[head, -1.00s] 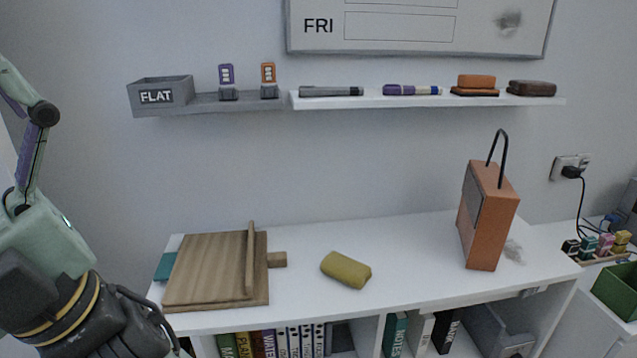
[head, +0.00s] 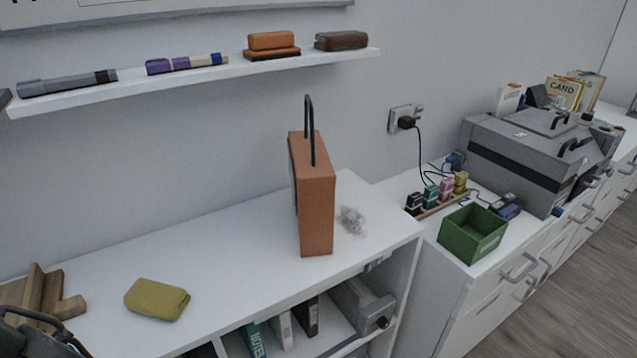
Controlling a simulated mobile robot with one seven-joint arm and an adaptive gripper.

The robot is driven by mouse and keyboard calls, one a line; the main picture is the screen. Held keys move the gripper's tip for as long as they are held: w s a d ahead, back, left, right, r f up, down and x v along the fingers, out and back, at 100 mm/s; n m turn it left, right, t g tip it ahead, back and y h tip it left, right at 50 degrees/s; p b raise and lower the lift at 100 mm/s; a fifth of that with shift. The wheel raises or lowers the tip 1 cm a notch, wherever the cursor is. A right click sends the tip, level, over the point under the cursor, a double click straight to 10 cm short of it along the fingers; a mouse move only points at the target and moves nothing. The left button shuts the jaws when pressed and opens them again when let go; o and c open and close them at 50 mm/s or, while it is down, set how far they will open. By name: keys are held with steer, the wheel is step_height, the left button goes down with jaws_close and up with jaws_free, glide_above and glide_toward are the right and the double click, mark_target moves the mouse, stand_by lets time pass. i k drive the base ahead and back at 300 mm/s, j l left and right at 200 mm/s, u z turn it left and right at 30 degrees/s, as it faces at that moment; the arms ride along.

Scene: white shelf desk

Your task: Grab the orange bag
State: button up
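An orange bag (head: 317,208) with a thin black loop handle stands upright on the white desk top (head: 225,262), near its right end. Its narrow side faces me. Nothing touches its handle. My gripper is only partly in view, if at all: dark parts of my arm show at the bottom left corner, well apart from the bag, and the fingertips cannot be made out.
A yellow-green pouch (head: 157,299) and a wooden stand (head: 46,296) lie left of the bag. A grey fluffy clump (head: 352,220) lies right of it. A wall shelf (head: 203,76) holds pens and cases above. A green box (head: 472,233) stands on the lower right counter.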

mark_target(313, 175)
steer(key=k+l+u, duration=0.2)
steer(key=l, duration=0.25)
steer(key=k+l+u, duration=0.2)
steer(key=k+l, duration=0.2)
